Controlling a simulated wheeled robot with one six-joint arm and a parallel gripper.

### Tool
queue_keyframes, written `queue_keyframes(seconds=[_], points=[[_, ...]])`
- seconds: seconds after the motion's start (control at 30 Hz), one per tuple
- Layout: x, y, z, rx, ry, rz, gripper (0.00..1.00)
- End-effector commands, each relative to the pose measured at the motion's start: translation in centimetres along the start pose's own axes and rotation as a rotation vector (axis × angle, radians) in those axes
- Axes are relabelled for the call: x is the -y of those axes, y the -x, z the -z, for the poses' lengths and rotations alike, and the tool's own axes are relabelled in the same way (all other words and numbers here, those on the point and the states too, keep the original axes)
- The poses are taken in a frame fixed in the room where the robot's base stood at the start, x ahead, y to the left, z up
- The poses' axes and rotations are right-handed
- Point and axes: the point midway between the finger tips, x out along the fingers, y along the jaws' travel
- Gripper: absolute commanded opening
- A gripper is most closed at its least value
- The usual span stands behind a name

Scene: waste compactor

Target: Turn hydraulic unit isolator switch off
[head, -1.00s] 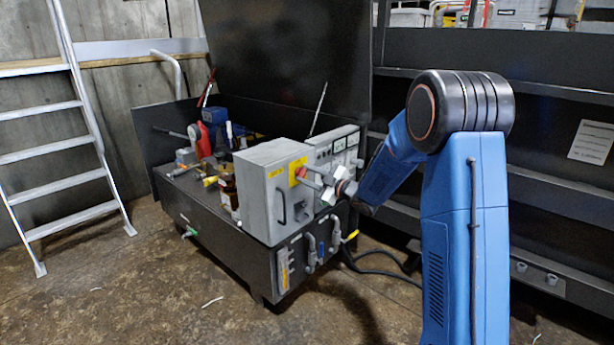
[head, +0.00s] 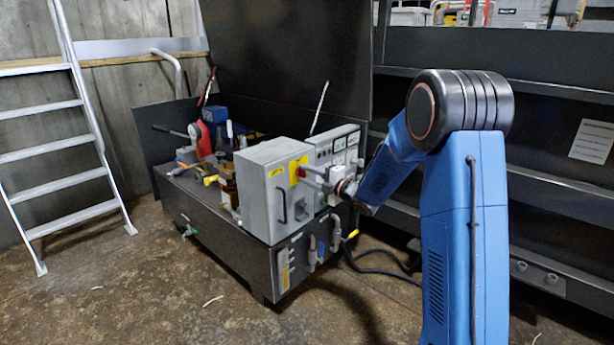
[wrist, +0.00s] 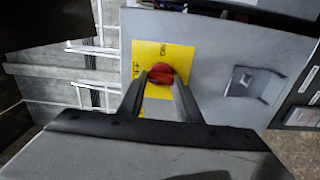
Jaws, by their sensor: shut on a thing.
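The isolator switch is a red knob (wrist: 161,74) on a yellow plate (wrist: 150,56) on the front of a grey cabinet (head: 268,200). The yellow plate also shows in the head view (head: 297,170). In the wrist view my gripper (wrist: 161,82) has its two fingers on either side of the red knob, shut on it. In the head view my gripper (head: 310,178) reaches the cabinet front from the right.
A black handle (head: 283,206) and a square latch (wrist: 253,84) are on the cabinet front. A gauge panel (head: 340,147) stands beside it. The raised black lid (head: 290,60) stands behind.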

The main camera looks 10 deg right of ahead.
Motion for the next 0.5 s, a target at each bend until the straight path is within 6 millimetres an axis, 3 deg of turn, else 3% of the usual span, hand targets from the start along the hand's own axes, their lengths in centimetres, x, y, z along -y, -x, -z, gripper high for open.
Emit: queue_keyframes(seconds=[0.5], points=[[0.23,0.04,0.09,-0.001,0.052,0.003,0.09]])
